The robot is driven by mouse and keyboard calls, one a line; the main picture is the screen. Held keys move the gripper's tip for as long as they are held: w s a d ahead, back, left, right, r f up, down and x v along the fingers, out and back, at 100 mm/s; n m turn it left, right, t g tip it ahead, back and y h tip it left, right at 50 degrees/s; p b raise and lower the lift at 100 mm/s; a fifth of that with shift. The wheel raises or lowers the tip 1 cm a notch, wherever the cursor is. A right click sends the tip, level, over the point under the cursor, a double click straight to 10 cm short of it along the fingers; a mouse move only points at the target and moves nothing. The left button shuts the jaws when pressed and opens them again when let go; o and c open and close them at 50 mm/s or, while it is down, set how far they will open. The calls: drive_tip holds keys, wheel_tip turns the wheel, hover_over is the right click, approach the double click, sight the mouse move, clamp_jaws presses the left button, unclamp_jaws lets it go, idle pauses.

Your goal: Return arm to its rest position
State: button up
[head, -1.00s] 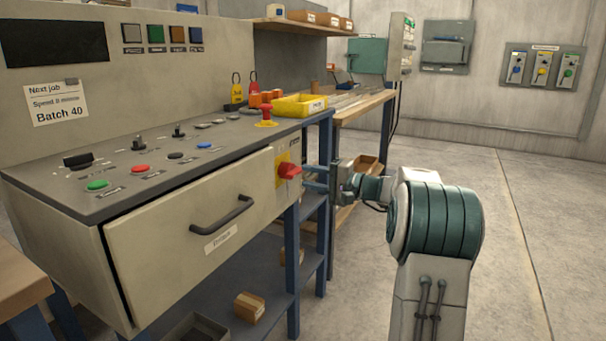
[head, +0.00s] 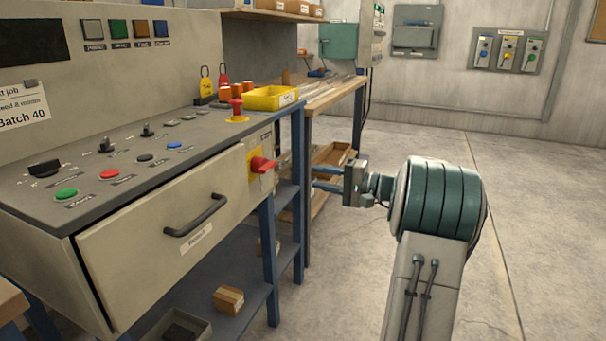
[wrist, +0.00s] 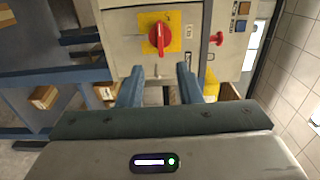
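My gripper (head: 315,177) is in the middle of the head view, to the right of the control console (head: 130,262), with its fingers pointing left toward the console's end. In the wrist view its two blue-grey fingers (wrist: 160,74) are spread with an empty gap between them, so it is open. A red rotary switch (head: 262,164) on a yellow plate sits on the console front. It also shows in the wrist view, just beyond the fingertips (wrist: 158,36), with its handle roughly upright. The gripper is apart from the switch and holds nothing.
A drawer handle (head: 196,216) sticks out of the console front. A red mushroom button (head: 236,108) and a yellow bin (head: 271,98) are on top. A wooden-topped bench (head: 335,92) stands behind. The floor (head: 540,200) to the right is clear.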

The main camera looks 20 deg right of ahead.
drive_tip(key=s+a+r+n+g+h+p, duration=0.2)
drive_tip(key=s+a+r+g+p, duration=0.25)
drive_tip(key=a+p, duration=0.45)
drive_tip(key=s+a+r+n+g+h+p, duration=0.1)
drive_tip(key=s+a+r+g+p, duration=0.45)
drive_tip(key=a, duration=0.55)
drive_tip(key=s+a+r+n+h+p, duration=0.1)
drive_tip(key=s+r+n+h+p, duration=0.2)
drive_tip(key=s+r+p, duration=0.3)
drive_tip(key=s+a+r+n+h+p, duration=0.1)
drive_tip(key=s+r+n+h+p, duration=0.2)
drive_tip(key=s+p, duration=1.1)
wheel_tip(320, 180, up, 4)
drive_tip(key=h+p, duration=0.1)
drive_tip(key=h, duration=0.2)
drive_tip(key=shift+a, duration=0.15)
